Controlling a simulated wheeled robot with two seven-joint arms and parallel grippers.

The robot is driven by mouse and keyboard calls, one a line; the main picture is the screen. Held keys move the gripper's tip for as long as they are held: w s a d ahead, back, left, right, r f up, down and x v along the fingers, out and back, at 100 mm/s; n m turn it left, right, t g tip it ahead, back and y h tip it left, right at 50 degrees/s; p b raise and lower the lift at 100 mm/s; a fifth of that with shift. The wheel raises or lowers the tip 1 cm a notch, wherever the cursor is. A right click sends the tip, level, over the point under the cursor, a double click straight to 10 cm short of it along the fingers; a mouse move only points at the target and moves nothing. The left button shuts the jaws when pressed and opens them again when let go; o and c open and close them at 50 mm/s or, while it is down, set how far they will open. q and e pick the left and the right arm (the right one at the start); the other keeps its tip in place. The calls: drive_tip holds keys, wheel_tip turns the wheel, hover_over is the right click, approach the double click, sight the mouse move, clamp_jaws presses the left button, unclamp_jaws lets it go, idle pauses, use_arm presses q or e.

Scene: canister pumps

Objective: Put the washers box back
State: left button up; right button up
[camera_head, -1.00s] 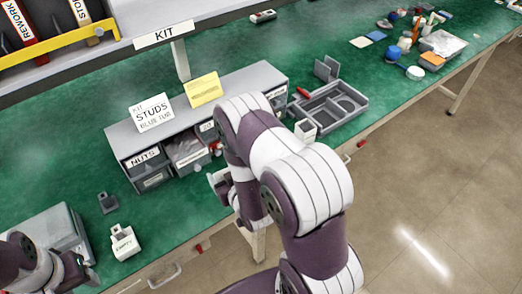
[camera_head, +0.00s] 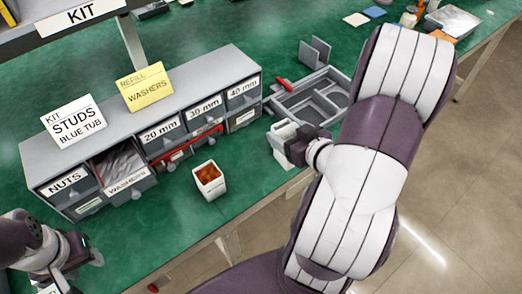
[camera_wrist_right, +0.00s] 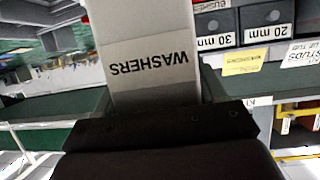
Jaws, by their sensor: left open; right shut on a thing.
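The washers box (camera_wrist_right: 150,60) is a pale box whose WASHERS label reads upside down in the right wrist view. My right gripper (camera_head: 290,147) is shut on it. In the head view, the white washers box (camera_head: 283,129) is beside the left end of the grey tray, partly hidden by the gripper; I cannot tell if it touches the bench. My left gripper (camera_head: 86,257) is open and empty at the lower left. The drawer labelled WASHERS (camera_head: 126,180) in the grey cabinet is pulled out, with greyish contents.
A white tub with orange-brown contents (camera_head: 209,183) stands before the cabinet (camera_head: 205,80). A yellow REFILL WASHERS card (camera_head: 145,88) and a white STUDS card (camera_head: 74,122) stand on top. The grey compartment tray (camera_head: 325,112) is at right. Green bench between tub and tray is clear.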

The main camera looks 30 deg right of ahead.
drive_tip(key=shift+w+a+f+n+y+b, duration=0.15)
drive_tip(key=shift+w+a+f+n+y, duration=0.15)
drive_tip(key=shift+a+f, duration=0.25)
drive_tip(key=shift+w+a+f+n+y+b, duration=0.2)
drive_tip(key=shift+w+a+f+y, duration=0.1)
drive_tip(key=shift+a+f, duration=0.2)
drive_tip(key=w+a+f, duration=0.1)
drive_tip(key=w+f, duration=0.2)
drive_tip(key=w+a+f+b, duration=0.1)
drive_tip(key=w+f, duration=0.2)
drive_tip(key=w+a+f+b, duration=0.1)
drive_tip(key=w+a+f, duration=0.1)
drive_tip(key=w+f, duration=0.1)
drive_tip(key=shift+f, duration=0.15)
drive_tip(key=shift+w+d+f, duration=0.1)
drive_tip(key=shift+w+f, duration=0.1)
drive_tip(key=shift+s, duration=0.1)
drive_tip(key=o, duration=0.8)
drive_tip(key=shift+f, duration=0.15)
drive_tip(key=o, duration=0.5)
drive_tip(key=shift+c, duration=0.2)
